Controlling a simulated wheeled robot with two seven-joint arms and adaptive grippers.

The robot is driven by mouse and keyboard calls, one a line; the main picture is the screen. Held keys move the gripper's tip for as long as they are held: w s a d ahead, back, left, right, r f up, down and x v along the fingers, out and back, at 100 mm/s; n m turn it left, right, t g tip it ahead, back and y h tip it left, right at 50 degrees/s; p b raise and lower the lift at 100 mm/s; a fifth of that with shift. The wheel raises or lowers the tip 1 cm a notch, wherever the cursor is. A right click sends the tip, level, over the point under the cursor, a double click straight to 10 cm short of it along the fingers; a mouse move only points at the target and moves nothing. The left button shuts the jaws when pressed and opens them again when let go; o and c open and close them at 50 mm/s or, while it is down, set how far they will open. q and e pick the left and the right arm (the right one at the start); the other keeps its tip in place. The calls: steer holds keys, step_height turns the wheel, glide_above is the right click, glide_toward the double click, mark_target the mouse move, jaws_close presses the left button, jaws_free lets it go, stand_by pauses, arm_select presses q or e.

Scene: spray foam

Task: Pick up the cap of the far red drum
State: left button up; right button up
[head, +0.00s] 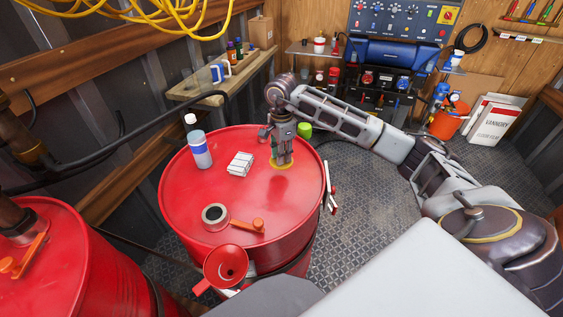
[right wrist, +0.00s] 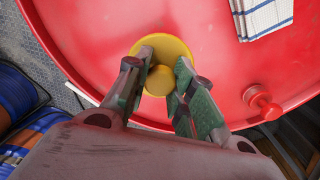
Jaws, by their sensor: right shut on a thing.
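The far red drum (head: 190,205) stands in the middle of the head view. Its yellow cap (head: 281,166) sits on the drum top near the right side. In the right wrist view the cap (right wrist: 165,47) is a yellow disc with a raised round knob. My right gripper (head: 281,157) points down over it, with its fingers on either side of the knob in the right wrist view (right wrist: 158,76). It is shut on the cap. The cap's underside is hidden, and I see no clear gap to the drum. My left gripper is not in view.
A bottle (head: 199,150), folded cloth (head: 240,164), grey ring (head: 215,214) and orange-red handle (head: 250,225) are on the drum top. A red funnel (head: 226,265) is at its near edge. Another red drum (head: 75,260) stands left. A wooden shelf (head: 225,80) lies behind.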

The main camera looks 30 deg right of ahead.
steer(key=shift+r, duration=2.1)
steer(key=shift+n, duration=0.3)
